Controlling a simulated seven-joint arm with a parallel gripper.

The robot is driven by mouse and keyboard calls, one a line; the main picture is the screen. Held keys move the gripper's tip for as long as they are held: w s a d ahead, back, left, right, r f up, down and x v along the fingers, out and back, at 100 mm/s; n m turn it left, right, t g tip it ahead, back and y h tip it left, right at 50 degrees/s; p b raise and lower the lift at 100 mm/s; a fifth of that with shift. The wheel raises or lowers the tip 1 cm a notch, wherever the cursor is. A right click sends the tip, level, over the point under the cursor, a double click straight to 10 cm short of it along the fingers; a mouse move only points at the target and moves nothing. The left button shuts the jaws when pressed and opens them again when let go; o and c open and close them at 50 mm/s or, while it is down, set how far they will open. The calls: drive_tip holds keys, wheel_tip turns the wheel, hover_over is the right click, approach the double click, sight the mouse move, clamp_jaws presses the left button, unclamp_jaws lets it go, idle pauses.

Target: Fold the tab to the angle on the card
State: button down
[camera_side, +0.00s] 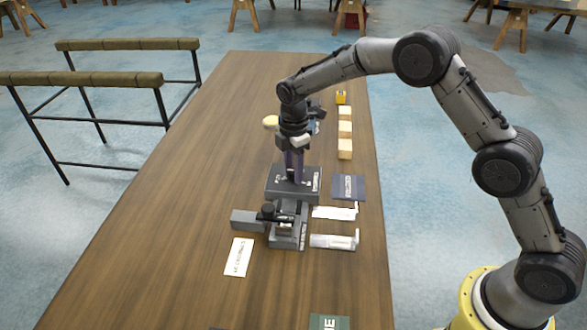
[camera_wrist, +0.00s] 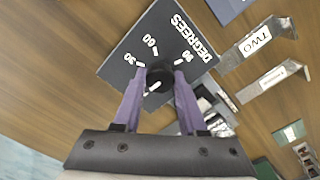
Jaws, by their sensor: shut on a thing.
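My gripper (camera_wrist: 158,82), with purple fingers, is shut on the black knob (camera_wrist: 158,74) of a dark dial box (camera_wrist: 128,52). The box top reads DEGREES, with 30, 60 and 90 marks around the knob; a white line shows by the knob, but I cannot tell its exact setting. In the side view the box (camera_side: 271,184) stands behind a grey bending fixture (camera_side: 286,240). The fixture's tab is too small to make out. A white card (camera_side: 238,257) lies left of the fixture; its print is unreadable. Pale angled pieces (camera_side: 335,212) lie at right, one labelled TWO (camera_wrist: 258,43).
A dark blue panel (camera_side: 347,187) lies right of the box. Several pale wooden blocks (camera_side: 345,148) stand in a row farther back. A green panel (camera_side: 329,321) is at the front edge. The left of the wooden table (camera_side: 170,220) is clear.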

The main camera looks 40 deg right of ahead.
drive_tip(key=m, duration=0.6)
drive_tip(key=shift+r, duration=0.1)
drive_tip(key=m, duration=1.1)
drive_tip(key=shift+m, duration=0.3)
drive_tip(key=m, duration=0.5)
drive_tip(key=shift+m, duration=0.4)
drive_tip(key=shift+c, duration=2.3)
unclamp_jaws()
wheel_tip(320, 180, up, 14)
